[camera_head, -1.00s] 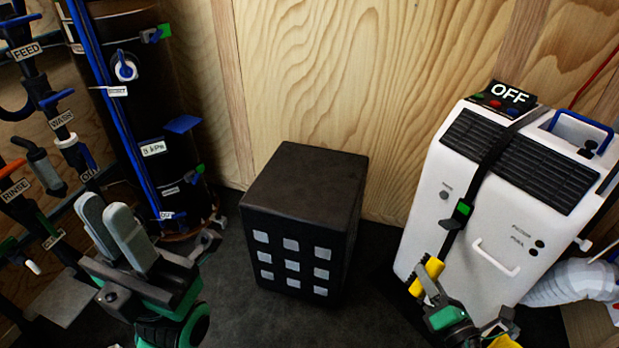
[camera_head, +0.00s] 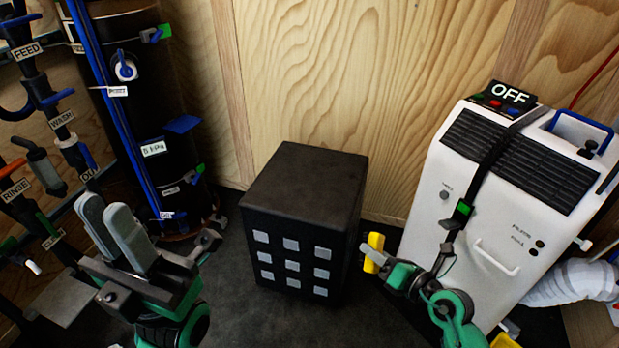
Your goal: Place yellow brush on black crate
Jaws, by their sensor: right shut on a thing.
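The black crate (camera_head: 300,205) stands on the dark floor in the middle of the head view, with a flat bare top and rows of grey squares on its front. My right gripper (camera_head: 374,256) is shut on the yellow brush (camera_head: 375,243), just right of the crate's right side and below its top in the picture. The brush is upright, partly hidden by the gripper. Whether it touches the crate I cannot tell. My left gripper (camera_head: 117,236) is at the lower left, its two grey fingers close together; the gap between them is hard to judge. It holds nothing visible.
A white machine (camera_head: 500,200) with an OFF display stands at the right, close to my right arm. A dark tank (camera_head: 140,120) with blue pipes and labelled valves stands at the left. A wooden wall (camera_head: 320,80) rises behind the crate. The space above the crate is clear.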

